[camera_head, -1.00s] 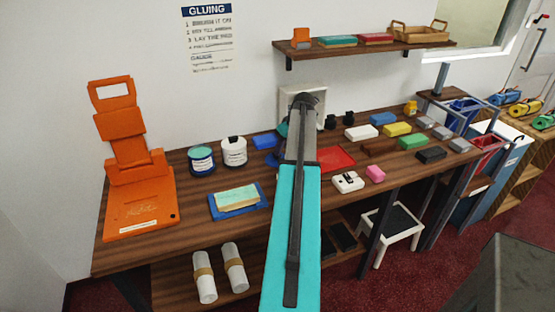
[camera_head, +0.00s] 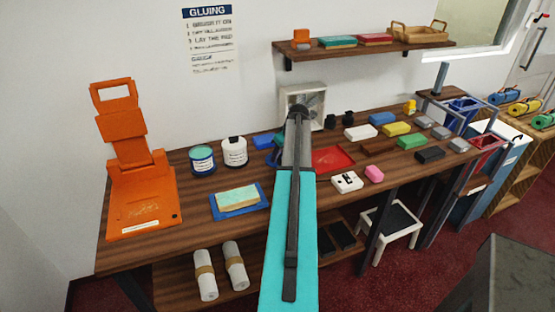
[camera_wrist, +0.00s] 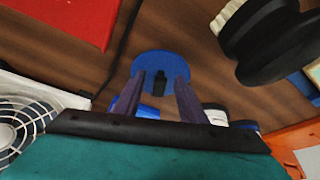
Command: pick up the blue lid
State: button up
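The blue lid (camera_wrist: 142,63) is a round blue disc with a black upright knob (camera_wrist: 159,84), lying on the brown wooden counter in the middle of the wrist view. My gripper (camera_wrist: 160,80) points at it with its two dark fingers apart, one on each side of the knob. Gaps show between the knob and both fingers, so it is open and holds nothing. The near side of the lid is partly hidden by the fingers. In the head view my arm covers most of the gripper area, and I cannot clearly make out the lid there.
A red tray (camera_wrist: 65,18) lies upper left in the wrist view; a white-framed fan (camera_wrist: 18,125) is at left. A large black-and-white object (camera_wrist: 265,42) stands close at right. Two jars (camera_head: 202,160) (camera_head: 234,152), a sponge on a blue tray (camera_head: 240,199) and an orange stand (camera_head: 140,205) are left of my arm.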

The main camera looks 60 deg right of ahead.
aim_at(280, 156)
grip_shut()
jog(key=shift+r, duration=0.15)
notch_tip(280, 156, up, 10)
jog(key=b, duration=0.2)
jog(key=shift+b, duration=0.35)
dwell(0.5)
dwell(0.5)
